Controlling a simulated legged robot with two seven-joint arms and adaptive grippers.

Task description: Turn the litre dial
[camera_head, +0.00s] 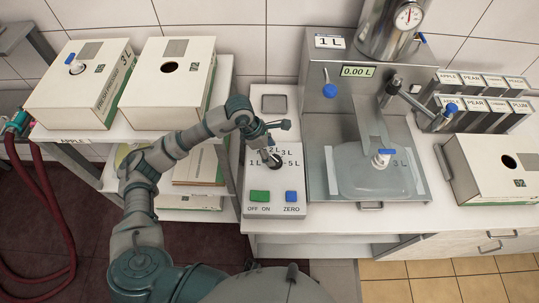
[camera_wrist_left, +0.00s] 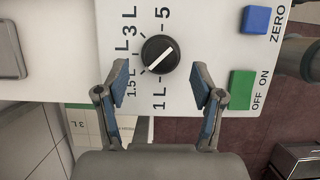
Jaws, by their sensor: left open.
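The litre dial (camera_wrist_left: 160,54) is a round black knob with a white line across it, on a white control panel (camera_wrist_left: 215,25). Its line slants from lower left to upper right in the wrist view, the lower-left end towards the 1.5 L label. Other printed labels around it include 1 L, 3 L and 5. My left gripper (camera_wrist_left: 163,88) is open and empty, its blue-padded fingertips on either side just short of the dial, apart from it. In the head view the left gripper (camera_head: 272,153) is over the panel and partly hides the dial. My right gripper is not in view.
A green OFF/ON button (camera_head: 259,196) and a blue ZERO button (camera_head: 291,196) sit on the panel's near end. Right of it stands a metal filling station with a display (camera_head: 357,71) reading 0.00 L and a clear container (camera_head: 372,181). White boxes (camera_head: 85,84) stand at left.

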